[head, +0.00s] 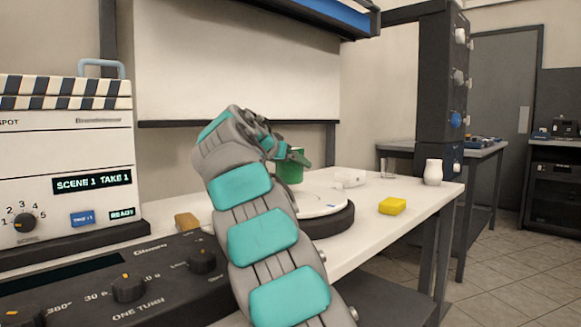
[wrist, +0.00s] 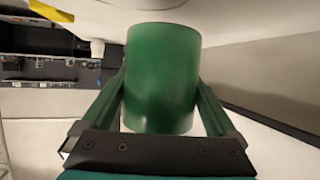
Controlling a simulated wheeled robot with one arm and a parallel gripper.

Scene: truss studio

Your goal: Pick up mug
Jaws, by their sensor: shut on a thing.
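The green mug (head: 290,168) is at the far side of the round turntable in the head view, partly hidden by my gripper (head: 296,158). In the wrist view the mug (wrist: 161,75) fills the middle, between the two fingers of my gripper (wrist: 162,95). The fingers are shut on its sides. I cannot tell whether its base touches the turntable. No handle shows in either view.
The white turntable (head: 318,203) with a dark rim sits on a white table (head: 408,190). A yellow block (head: 392,206), a white jar (head: 432,172) and a clear glass (head: 387,167) stand to the right. A control panel (head: 128,288) and clapperboard box (head: 68,165) fill the left.

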